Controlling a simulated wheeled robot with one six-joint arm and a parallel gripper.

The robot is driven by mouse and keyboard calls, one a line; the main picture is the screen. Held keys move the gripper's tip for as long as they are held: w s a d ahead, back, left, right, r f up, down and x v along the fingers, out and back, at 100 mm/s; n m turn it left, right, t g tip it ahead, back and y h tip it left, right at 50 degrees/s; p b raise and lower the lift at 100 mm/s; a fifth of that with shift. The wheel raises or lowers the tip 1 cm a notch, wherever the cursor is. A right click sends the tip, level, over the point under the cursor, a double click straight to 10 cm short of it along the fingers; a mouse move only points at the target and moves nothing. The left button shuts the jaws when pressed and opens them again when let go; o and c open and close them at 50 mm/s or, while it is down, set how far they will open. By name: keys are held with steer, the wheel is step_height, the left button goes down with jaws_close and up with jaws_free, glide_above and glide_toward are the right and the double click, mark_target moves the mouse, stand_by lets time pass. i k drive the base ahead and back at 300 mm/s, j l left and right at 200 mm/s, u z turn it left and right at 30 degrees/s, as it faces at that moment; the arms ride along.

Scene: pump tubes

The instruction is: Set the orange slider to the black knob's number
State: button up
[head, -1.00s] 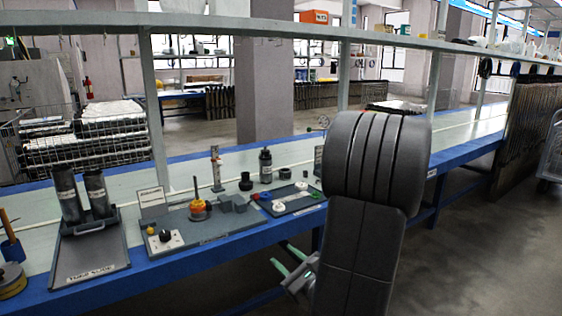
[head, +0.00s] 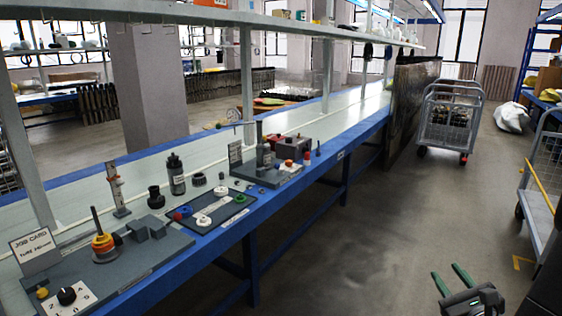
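The black knob (head: 66,295) sits on a white dial plate (head: 78,304) at the lower left of the head view. Small numbers are printed around it, but I cannot tell which one it points to. A slim upright post (head: 118,190) stands behind on the bench, with a small orange-brown part (head: 115,181) near its upper half. This may be the orange slider; its setting is too small to read. My gripper (head: 446,270) is at the lower right, over the floor, far from both. Its two green fingers are apart with nothing between them.
A job card (head: 33,246) stands behind the knob. An orange and yellow stack (head: 103,246) sits on a peg beside grey blocks. A dark tray (head: 215,212) and a grey fixture (head: 268,172) stand further right on the blue-edged bench (head: 215,250). Carts (head: 450,118) stand on the floor.

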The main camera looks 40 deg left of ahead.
mark_target(119, 181)
steer(key=j+z, duration=0.15)
steer(key=z, duration=0.2)
steer(key=i+j+z, duration=0.1)
steer(key=z, duration=0.3)
steer(key=j+z, duration=0.35)
steer(key=j+u, duration=0.1)
steer(key=j, duration=0.5)
steer(key=i+j+u, duration=0.1)
steer(key=j, duration=0.5)
steer(key=j+u, duration=0.2)
steer(key=u, duration=0.2)
steer(key=j+u, duration=0.15)
steer(key=u, duration=0.25)
steer(key=j+u, duration=0.15)
steer(key=u, duration=0.2)
steer(key=i+j+u, duration=0.15)
steer(key=u, duration=0.25)
steer(key=j+u, duration=0.1)
steer(key=u, duration=0.3)
steer(key=j+u, duration=0.1)
steer(key=u, duration=0.75)
steer(key=i+j+u, duration=0.1)
steer(key=u, duration=0.3)
steer(key=i+u, duration=0.1)
steer(key=u, duration=0.3)
